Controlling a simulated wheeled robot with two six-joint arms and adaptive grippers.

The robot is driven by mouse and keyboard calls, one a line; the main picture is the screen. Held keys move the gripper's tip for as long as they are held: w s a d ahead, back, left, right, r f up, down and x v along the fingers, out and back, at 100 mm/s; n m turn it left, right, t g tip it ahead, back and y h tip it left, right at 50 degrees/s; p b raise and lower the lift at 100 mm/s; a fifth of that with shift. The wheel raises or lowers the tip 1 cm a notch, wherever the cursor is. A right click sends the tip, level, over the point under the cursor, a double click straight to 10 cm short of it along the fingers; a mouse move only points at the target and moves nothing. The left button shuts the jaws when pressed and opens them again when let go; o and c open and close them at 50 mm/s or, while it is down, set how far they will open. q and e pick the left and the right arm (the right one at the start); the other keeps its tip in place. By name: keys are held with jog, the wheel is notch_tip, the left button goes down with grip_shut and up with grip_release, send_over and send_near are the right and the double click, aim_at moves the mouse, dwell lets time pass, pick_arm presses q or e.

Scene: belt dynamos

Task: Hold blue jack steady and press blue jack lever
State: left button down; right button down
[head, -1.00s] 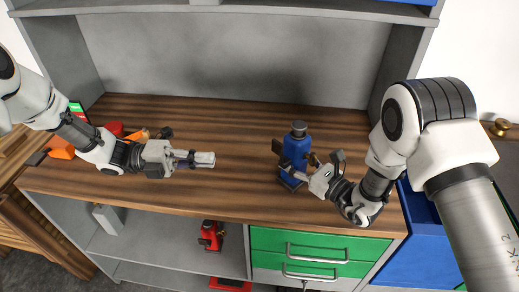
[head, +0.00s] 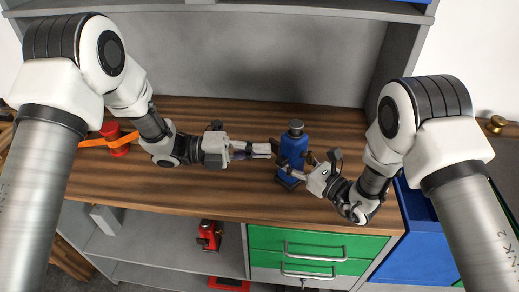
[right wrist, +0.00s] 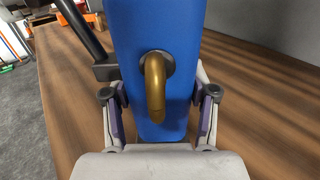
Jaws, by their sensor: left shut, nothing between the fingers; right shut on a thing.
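The blue jack (head: 294,148) stands upright on the wooden workbench, right of its middle. Its dark lever (head: 275,146) sticks out on its left side; it also shows in the right wrist view (right wrist: 76,28) as a dark bar. My right gripper (head: 308,172) is shut on the blue jack from the right.
A red and orange object (head: 117,140) lies on the workbench (head: 215,198) at the left, partly behind my left arm. A red jack (head: 209,235) stands on the shelf below. Green drawers (head: 318,243) and a blue bin (head: 420,238) are at the lower right. The back wall limits reach behind.

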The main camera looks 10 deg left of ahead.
pick_arm(q)
jog(key=shift+w+d+r+y, duration=0.15)
jog(key=shift+w+r+y, duration=0.1)
jog(key=shift+r+y, duration=0.05)
jog(key=s+a+r+n, duration=0.1)
jog(key=a+r, duration=0.3)
jog(key=a, duration=0.7)
jog(key=shift+s, duration=0.7)
jog(key=shift+m, duration=0.5)
jog(key=f, duration=0.1)
jog(key=s+a+f, duration=0.1)
jog(key=f, duration=0.1)
jog(key=s+a+f, duration=0.1)
jog(key=shift+f, duration=0.25)
